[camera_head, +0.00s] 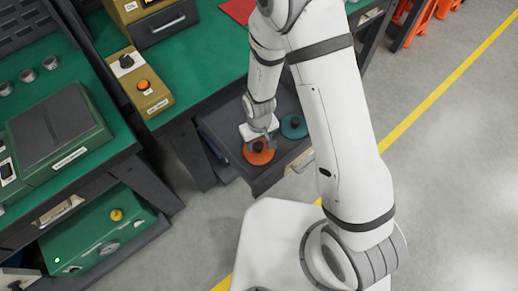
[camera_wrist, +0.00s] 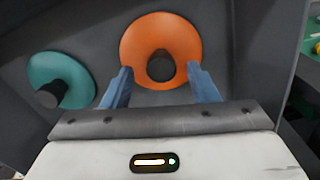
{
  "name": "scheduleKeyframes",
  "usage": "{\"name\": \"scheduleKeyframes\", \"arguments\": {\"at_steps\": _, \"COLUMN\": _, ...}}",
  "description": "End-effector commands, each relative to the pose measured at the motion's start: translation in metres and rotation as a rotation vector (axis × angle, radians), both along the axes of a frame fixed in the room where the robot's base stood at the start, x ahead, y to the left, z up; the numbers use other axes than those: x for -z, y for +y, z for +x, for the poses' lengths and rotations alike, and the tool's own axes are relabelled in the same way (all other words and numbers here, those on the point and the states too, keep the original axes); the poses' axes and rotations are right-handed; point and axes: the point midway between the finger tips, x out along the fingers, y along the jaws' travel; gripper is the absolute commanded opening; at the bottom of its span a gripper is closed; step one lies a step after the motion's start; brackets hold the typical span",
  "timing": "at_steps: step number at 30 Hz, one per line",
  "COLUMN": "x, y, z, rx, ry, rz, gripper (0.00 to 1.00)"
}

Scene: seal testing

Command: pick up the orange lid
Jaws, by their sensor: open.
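The orange lid (camera_wrist: 160,37) is a round disc with a dark knob (camera_wrist: 161,66) at its middle. It lies in an open dark drawer (camera_head: 270,181). In the head view the orange lid (camera_head: 259,154) is just below my gripper (camera_head: 262,142). In the wrist view the two blue fingers of my gripper (camera_wrist: 160,84) are spread apart, with the knob showing between and beyond their tips. I cannot tell how far the tips are above the lid. Nothing is held.
A teal lid (camera_head: 293,126) with a dark knob lies in the same drawer, and in the wrist view the teal lid (camera_wrist: 77,79) is left of the fingers. Drawer walls surround both lids. A green workbench (camera_head: 205,50) stands above and behind the drawer.

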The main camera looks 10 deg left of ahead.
Motion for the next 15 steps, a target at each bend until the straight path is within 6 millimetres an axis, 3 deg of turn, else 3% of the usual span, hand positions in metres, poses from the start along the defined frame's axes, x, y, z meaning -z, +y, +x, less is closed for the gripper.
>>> {"name": "scheduleKeyframes", "arguments": {"at_steps": 6, "x": 0.026, "y": 0.001, "z": -0.001, "rx": -0.001, "ry": 0.002, "rz": -0.001, "gripper": 0.54}}
{"name": "scheduleKeyframes", "arguments": {"at_steps": 15, "x": 0.031, "y": 0.002, "z": -0.001, "rx": -0.001, "ry": -0.001, "rz": 0.001, "gripper": 0.54}}
